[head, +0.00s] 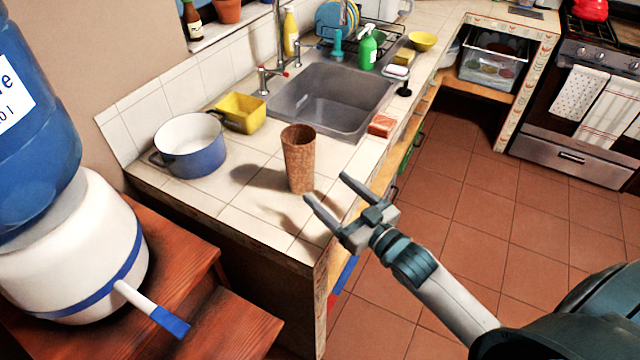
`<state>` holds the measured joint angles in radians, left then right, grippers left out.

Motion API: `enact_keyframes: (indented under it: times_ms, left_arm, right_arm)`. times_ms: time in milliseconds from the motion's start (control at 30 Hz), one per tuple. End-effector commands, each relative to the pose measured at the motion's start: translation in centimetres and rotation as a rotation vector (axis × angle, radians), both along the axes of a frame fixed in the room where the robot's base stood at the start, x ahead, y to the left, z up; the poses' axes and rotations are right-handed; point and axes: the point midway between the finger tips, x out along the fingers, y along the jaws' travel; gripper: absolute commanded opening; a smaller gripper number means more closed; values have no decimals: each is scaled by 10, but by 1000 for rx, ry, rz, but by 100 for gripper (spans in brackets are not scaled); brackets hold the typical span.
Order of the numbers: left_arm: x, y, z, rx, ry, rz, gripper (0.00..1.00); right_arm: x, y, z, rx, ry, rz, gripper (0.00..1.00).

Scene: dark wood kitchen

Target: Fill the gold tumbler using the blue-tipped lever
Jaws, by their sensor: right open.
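A tall brown-gold textured tumbler (299,160) stands upright on the tiled counter (262,215), near its front edge. My right gripper (326,188) is open and empty. Its fingertips point toward the tumbler from the lower right, with one finger near the tumbler's base; I cannot tell how close they are in depth. The blue-tipped lever (168,321) sticks out from the white water dispenser (85,255) at the lower left. A large blue bottle (35,125) sits on top of the dispenser. My left gripper is not in view.
The dispenser stands on a stepped wooden stand (195,285) left of the counter. A blue-white pot (190,160), a yellow container (240,112), a sponge-like block (382,125) and the sink (325,105) are around the tumbler. The tiled floor (470,235) at right is clear.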

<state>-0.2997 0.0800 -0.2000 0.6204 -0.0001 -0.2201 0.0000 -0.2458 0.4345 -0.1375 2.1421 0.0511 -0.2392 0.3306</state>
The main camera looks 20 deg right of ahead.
Motion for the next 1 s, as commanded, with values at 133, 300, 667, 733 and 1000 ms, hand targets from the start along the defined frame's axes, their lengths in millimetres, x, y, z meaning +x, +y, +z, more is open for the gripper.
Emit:
enact_keyframes:
  times_ms: [133,300,667,733,1000]
  left_arm:
    - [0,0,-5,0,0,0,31]
    - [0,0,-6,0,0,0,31]
    - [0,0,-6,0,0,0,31]
    - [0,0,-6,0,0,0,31]
    - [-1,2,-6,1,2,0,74]
  right_arm:
    - [-14,-4,-1,0,1,0,73]
    - [-21,-6,0,0,0,0,73]
    - [-21,-6,0,0,0,0,73]
    - [-21,-6,0,0,0,0,73]
    - [-21,-6,-1,0,1,-1,73]
